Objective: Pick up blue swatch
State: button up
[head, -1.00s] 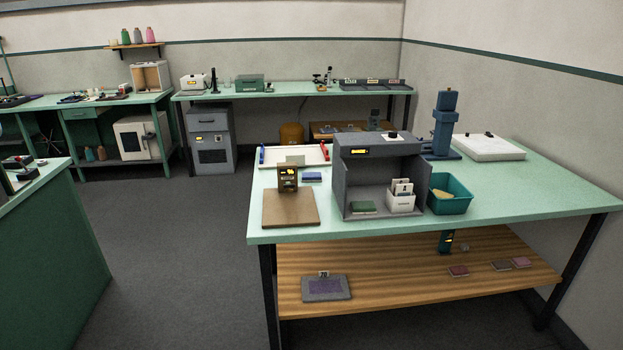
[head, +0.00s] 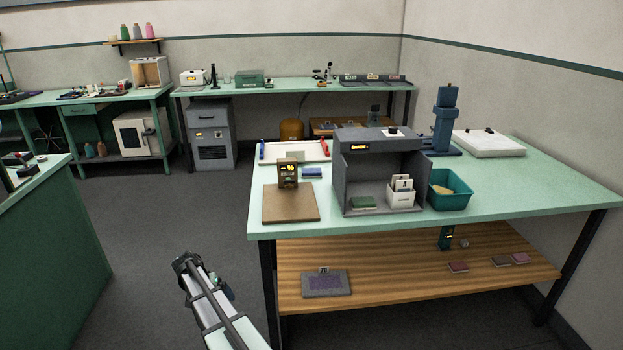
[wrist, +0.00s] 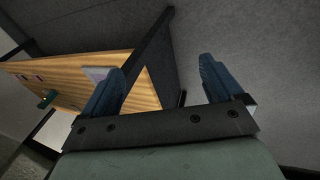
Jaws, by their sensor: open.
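The blue swatch (head: 312,173) lies flat on the green table, behind the brown board with a small display and left of the grey booth. My arm shows at the bottom of the head view, in front of the table's left front leg and below the tabletop. My gripper (wrist: 160,78) is open and empty in the wrist view, its two blue fingers apart. It is well away from the swatch, which does not show in the wrist view.
The grey booth (head: 352,193) holds a green swatch (head: 363,203) and a white card holder (head: 401,197). A teal bin (head: 457,201) stands to its right. The brown board (head: 290,208) is at the front left. The wooden shelf (head: 400,278) below holds several pads.

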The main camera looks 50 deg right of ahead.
jog(key=w+d+r+m+h, duration=0.1)
jog(key=w+d+r+m, duration=0.25)
jog(key=d+r, duration=0.75)
jog(key=w+d+r+m+h, duration=0.1)
jog(key=w+d+r+m, duration=0.2)
jog(key=w+d+r, duration=0.75)
jog(key=s+d+r+m+h, duration=0.1)
jog(key=s+d+r+m, duration=0.15)
jog(key=d+r, duration=0.85)
jog(key=d+r+m+y, duration=0.1)
jog(key=d+r+m, duration=0.3)
jog(key=d+r, duration=0.4)
jog(key=m+g+y, duration=0.2)
jog(key=m+y, duration=0.1)
jog(key=m, duration=0.2)
send_near(314, 170)
jog(key=f, duration=0.1)
jog(key=s+f, duration=0.1)
jog(key=f, duration=0.1)
jog(key=shift+s+a, duration=0.1)
jog(key=shift+s, duration=0.15)
jog(key=shift+d+x, duration=0.15)
jog(key=shift+x, duration=1.25)
jog(key=shift+d+x, duration=0.2)
jog(key=shift+x, duration=1.2)
jog(key=shift+w, duration=0.2)
jog(key=shift+c, duration=0.4)
jog(key=c, duration=1)
